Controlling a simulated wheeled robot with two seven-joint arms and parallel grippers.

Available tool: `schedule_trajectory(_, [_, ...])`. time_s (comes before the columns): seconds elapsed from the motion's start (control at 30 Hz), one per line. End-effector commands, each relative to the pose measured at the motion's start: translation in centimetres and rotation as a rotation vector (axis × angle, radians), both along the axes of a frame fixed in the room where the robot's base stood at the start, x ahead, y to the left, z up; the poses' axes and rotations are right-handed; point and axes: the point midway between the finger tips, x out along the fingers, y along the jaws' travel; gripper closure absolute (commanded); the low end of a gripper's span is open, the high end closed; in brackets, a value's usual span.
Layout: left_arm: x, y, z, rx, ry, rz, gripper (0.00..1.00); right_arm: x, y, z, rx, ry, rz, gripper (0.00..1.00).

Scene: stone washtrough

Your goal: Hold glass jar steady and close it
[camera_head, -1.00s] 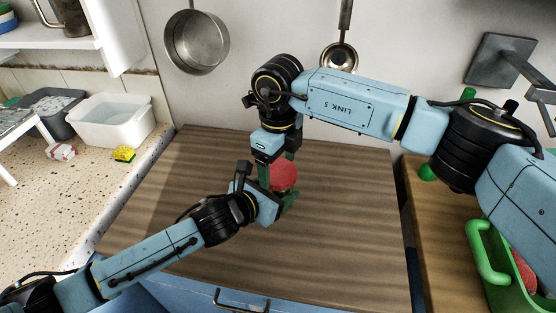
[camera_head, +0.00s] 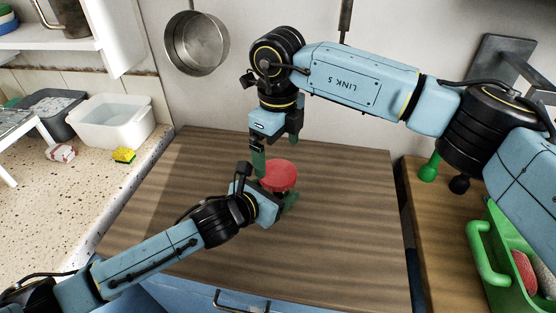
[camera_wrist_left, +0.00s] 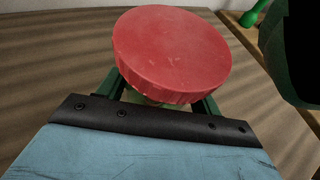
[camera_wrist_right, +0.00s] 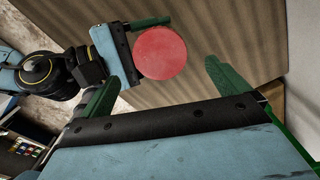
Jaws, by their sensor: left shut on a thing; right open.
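The glass jar (camera_wrist_left: 150,101) is mostly hidden under its round red lid (camera_head: 279,175), with a pale strip showing in the left wrist view. The lid sits on top of the jar and fills the middle of the left wrist view (camera_wrist_left: 172,50). My left gripper (camera_head: 278,203) is shut on the jar below the lid, its green fingers on either side. My right gripper (camera_head: 277,150) is open and empty above the lid, fingers pointing down. In the right wrist view the lid (camera_wrist_right: 159,53) lies beyond and between the spread fingers.
The wooden worktop (camera_head: 340,220) around the jar is clear. A white basin (camera_head: 112,122), a yellow sponge (camera_head: 123,155) and a red-and-white item (camera_head: 61,152) stand on the left counter. A green crate (camera_head: 491,265) holds things at the right. A pan (camera_head: 196,45) hangs on the wall.

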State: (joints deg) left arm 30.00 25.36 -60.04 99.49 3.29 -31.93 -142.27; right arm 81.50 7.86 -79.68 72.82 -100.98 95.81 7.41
Motion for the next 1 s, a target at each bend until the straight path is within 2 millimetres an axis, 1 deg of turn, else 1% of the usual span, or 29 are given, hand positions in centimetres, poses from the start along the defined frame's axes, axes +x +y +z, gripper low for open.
schedule_trajectory(0.03, [0.0, 0.1, -0.1, 0.002, 0.001, 0.001, 0.99, 0.1, 0.0, 1.3, 0.001, -0.004, 0.000, 0.00])
schedule_trajectory(0.1, [0.0, 0.1, -0.1, 0.002, 0.001, 0.001, 0.99, 0.1, 0.0, 2.8, -0.001, -0.004, 0.000, 0.00])
schedule_trajectory(0.2, [0.0, 0.1, -0.1, 0.002, 0.001, 0.001, 0.99, 0.0, 0.0, 4.7, 0.000, -0.004, -0.001, 0.00])
schedule_trajectory(0.3, [0.0, 0.0, -0.1, 0.002, 0.001, 0.001, 0.99, 0.0, -0.1, 6.1, 0.001, -0.003, -0.001, 0.00])
schedule_trajectory(0.4, [0.0, 0.0, -0.1, 0.002, 0.001, 0.001, 0.99, 0.0, -0.1, 7.0, -0.001, -0.002, -0.001, 0.00])
schedule_trajectory(0.5, [0.0, 0.0, -0.1, 0.002, 0.000, 0.001, 0.99, 0.0, -0.1, 7.4, -0.002, -0.001, -0.001, 0.00])
schedule_trajectory(0.77, [0.0, 0.0, -0.1, 0.002, 0.000, 0.001, 0.99, 0.0, -0.1, 7.5, -0.001, 0.000, -0.001, 0.00])
schedule_trajectory(0.8, [0.0, 0.0, -0.1, 0.002, 0.001, 0.001, 0.31, 0.0, -0.1, 7.5, -0.001, -0.001, -0.001, 0.00])
schedule_trajectory(0.97, [0.0, 0.0, 0.0, 0.002, 0.000, 0.001, 0.10, 0.0, -0.1, 7.4, -0.001, -0.001, -0.001, 0.00])
schedule_trajectory(1.0, [0.0, 0.0, 0.0, 0.001, 0.001, 0.001, 0.10, 0.0, -0.1, 7.4, -0.001, -0.001, -0.001, 0.00])
